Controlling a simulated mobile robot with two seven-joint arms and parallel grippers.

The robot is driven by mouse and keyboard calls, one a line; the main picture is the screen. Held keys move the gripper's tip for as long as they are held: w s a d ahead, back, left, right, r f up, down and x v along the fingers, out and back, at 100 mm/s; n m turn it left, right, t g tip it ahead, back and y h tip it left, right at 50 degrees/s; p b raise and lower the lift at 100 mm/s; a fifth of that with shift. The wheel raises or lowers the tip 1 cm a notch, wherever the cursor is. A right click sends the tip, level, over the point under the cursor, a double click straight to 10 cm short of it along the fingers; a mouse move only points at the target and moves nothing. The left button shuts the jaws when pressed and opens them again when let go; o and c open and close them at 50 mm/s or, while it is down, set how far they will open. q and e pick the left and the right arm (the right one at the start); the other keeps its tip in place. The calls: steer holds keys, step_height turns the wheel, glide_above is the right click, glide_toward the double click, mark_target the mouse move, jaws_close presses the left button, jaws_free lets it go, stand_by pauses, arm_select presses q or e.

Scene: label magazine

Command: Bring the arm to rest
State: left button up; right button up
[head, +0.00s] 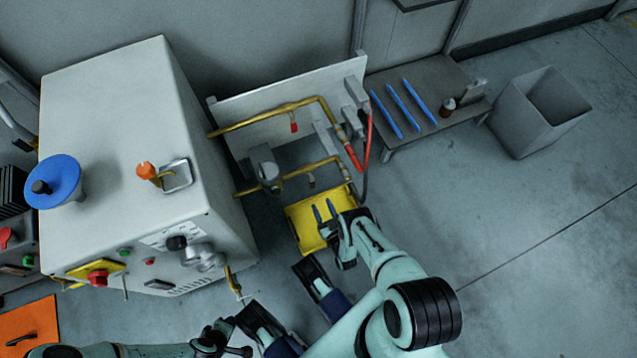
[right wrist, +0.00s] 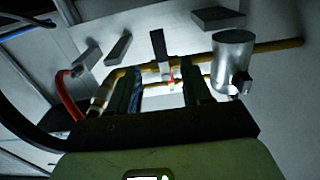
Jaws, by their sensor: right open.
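My right gripper (head: 324,211) is in the lower middle of the head view, above the yellow tray-like surface (head: 303,229) in front of the pipe panel. Two narrow blue strips show at its tip; I cannot tell whether they are its fingers. In the right wrist view its two dark fingers (right wrist: 165,85) stand apart with nothing held between them. Pipes and a metal cylinder (right wrist: 232,60) show beyond them. My left arm shows only at the bottom left edge of the head view, with its dark end (head: 232,345) low in the picture; its jaws are not clear.
A big white cabinet (head: 120,120) with a blue handwheel (head: 55,181) stands at the left. A panel with brass pipes (head: 275,118) adjoins it. A low table (head: 440,85) holds several blue strips. A grey bin (head: 540,110) stands at the right. The floor at lower right is clear.

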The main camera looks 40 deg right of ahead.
arm_select(q)
steer(key=shift+w+r, duration=0.25)
steer(key=shift+w, duration=0.05)
arm_select(e)
steer(key=shift+s+a, duration=0.2)
steer(key=shift+s, duration=0.3)
